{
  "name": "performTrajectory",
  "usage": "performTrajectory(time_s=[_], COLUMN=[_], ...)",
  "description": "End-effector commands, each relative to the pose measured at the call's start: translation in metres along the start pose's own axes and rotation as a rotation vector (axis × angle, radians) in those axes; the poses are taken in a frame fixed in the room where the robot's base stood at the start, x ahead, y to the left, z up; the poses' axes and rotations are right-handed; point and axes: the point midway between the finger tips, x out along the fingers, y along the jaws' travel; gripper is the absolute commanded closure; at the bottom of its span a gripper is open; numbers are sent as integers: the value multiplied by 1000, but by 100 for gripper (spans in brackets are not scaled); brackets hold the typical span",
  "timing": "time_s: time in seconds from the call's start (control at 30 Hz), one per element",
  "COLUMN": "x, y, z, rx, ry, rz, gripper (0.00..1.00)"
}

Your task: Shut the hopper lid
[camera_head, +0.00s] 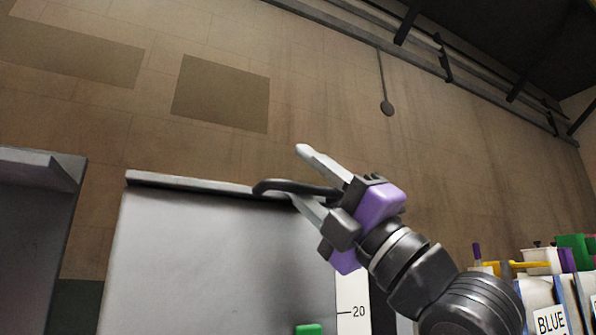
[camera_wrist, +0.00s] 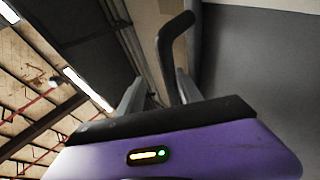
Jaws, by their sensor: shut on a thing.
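A wide grey panel (camera_head: 215,260) with a dark strip along its top edge fills the lower middle of the head view; I take it for the hopper lid, standing steeply. A dark curved bar handle (camera_head: 268,186) sticks out at its top right corner. My gripper (camera_head: 297,173) is at that corner, shut on the handle, with one pale finger above it and one below. In the wrist view the handle (camera_wrist: 166,55) rises between the fingers of my gripper (camera_wrist: 160,82), and the grey panel (camera_wrist: 260,70) is at right. The hopper's opening is hidden.
A white scale marked 20 (camera_head: 353,311) stands right of the panel, and a green piece (camera_head: 308,329) shows at the bottom. Another grey panel (camera_head: 30,230) is at left. Containers, one labelled BLUE (camera_head: 550,321), are at lower right.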

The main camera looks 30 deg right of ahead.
Motion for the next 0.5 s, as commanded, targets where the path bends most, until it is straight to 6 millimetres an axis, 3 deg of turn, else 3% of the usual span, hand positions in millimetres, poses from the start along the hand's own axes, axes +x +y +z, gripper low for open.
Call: performTrajectory(time_s=[0.3,0.5], x=[-50,-72], y=[52,69], z=[24,32], rx=[-15,-9], ry=[-8,-4], rz=[15,9], gripper=[64,64])
